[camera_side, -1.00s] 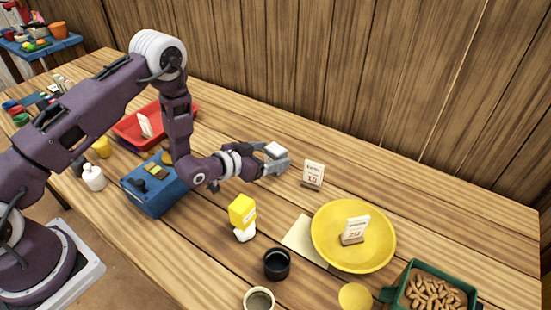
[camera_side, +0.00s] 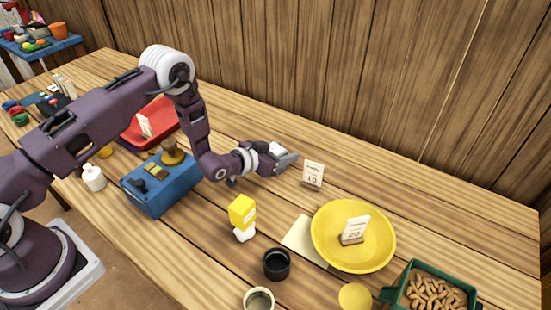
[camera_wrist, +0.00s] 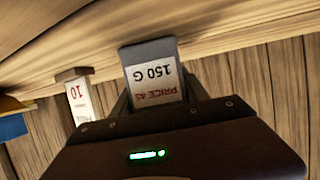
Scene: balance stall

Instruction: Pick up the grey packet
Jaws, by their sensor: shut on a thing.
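My gripper (camera_side: 286,160) is shut on the grey packet (camera_wrist: 147,48). In the wrist view the packet stands out between the fingers, its white label reading "PRICE 45" and "150 G" upside down. In the side view the gripper points right, towards the small white card marked 10 (camera_side: 313,175), apart from it in the picture. There the packet is hard to tell from the grey fingers. The card also shows to the left of the packet in the wrist view (camera_wrist: 80,98). I cannot tell the packet's exact height above the table.
A yellow plate (camera_side: 325,240) holding a price card lies to the right. A yellow-and-white object (camera_side: 243,214), a black cup (camera_side: 277,264) and a green bin (camera_side: 398,296) of peanuts are in front. A blue scale (camera_side: 150,200) and red tray (camera_side: 165,115) are left. The back wall is close.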

